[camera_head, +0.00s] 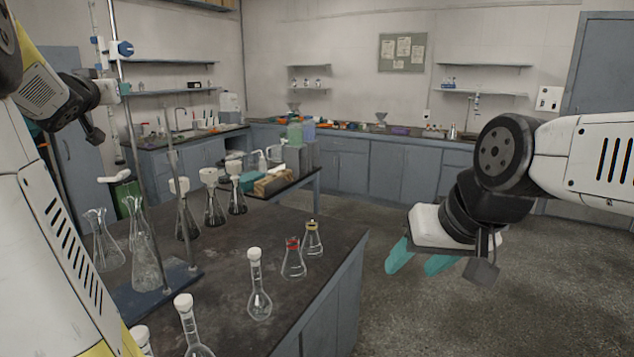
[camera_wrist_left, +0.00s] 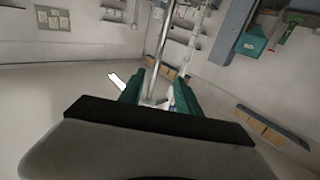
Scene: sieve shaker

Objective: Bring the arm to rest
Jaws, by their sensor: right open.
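My right gripper (camera_head: 418,264) is open and empty, with its two teal fingers apart. It hangs over the floor to the right of the dark bench. My left arm comes in at the left of the head view, and its gripper (camera_head: 122,89) is raised near the tall metal stand rods. Its fingers are small there. In the left wrist view, the two teal fingers of my left gripper (camera_wrist_left: 158,92) are apart. A metal rod (camera_wrist_left: 160,48) shows in line with the gap between them; I cannot tell whether it lies between the fingers or beyond.
The dark bench (camera_head: 235,268) holds several flasks, including one with a red band (camera_head: 293,262), near its right edge. A stand on a blue base (camera_head: 160,298) stands at the left among glassware. The floor (camera_head: 395,320) right of the bench is clear. Grey cabinets (camera_head: 405,172) line the back wall.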

